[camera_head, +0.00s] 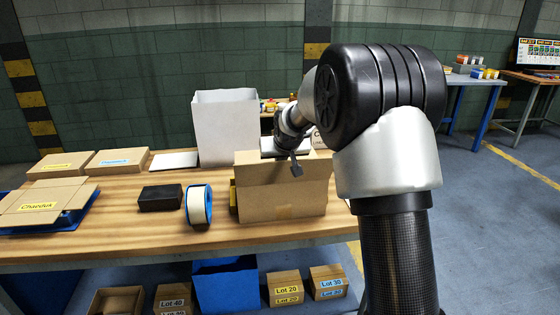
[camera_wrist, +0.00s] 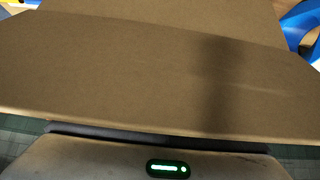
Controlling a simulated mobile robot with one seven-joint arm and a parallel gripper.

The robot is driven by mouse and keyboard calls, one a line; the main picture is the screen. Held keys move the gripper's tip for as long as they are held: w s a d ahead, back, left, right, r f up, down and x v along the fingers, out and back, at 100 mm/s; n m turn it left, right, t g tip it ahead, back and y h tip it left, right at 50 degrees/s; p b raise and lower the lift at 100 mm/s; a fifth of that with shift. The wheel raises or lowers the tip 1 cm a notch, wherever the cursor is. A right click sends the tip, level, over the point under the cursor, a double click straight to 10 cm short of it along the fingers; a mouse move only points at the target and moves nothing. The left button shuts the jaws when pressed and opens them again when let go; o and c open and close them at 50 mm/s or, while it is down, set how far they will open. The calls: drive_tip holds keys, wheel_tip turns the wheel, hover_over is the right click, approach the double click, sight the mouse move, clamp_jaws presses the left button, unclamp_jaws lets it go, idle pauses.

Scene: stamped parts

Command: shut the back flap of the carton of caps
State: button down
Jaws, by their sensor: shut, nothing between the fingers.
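The brown cardboard carton (camera_head: 282,197) stands on the wooden bench, below and left of my arm in the head view. Cardboard panels show along its top edge; my wrist and gripper cover part of them, and I cannot see inside. My gripper (camera_head: 297,169) is shut and empty, its dark tip at the carton's top. I cannot tell whether it touches cardboard. In the wrist view a broad brown cardboard panel (camera_wrist: 130,75) fills most of the picture, close to the gripper, with a shadow on it. The fingertips are hidden there.
A blue-and-white tape roll (camera_head: 199,204) and a black block (camera_head: 160,197) lie left of the carton. A tall white box (camera_head: 226,125) stands behind it. Flat cartons (camera_head: 62,165) lie at the bench's left. Bins and boxes sit below the bench (camera_head: 130,238).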

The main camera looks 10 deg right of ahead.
drive_tip(key=shift+w+f, duration=0.3)
drive_tip(key=shift+f, duration=0.2)
drive_tip(key=p+v, duration=0.1)
drive_tip(key=v, duration=0.8)
drive_tip(key=p+v, duration=0.2)
drive_tip(key=v, duration=0.7)
drive_tip(key=shift+w+r, duration=0.2)
drive_tip(key=shift+w, duration=0.05)
drive_tip(key=s+d+g+p, duration=0.1)
drive_tip(key=s+g, duration=0.2)
drive_tip(key=s, duration=3.1)
wheel_tip(320, 180, up, 20)
drive_tip(key=p, duration=2.1)
drive_tip(key=shift+w, duration=0.45)
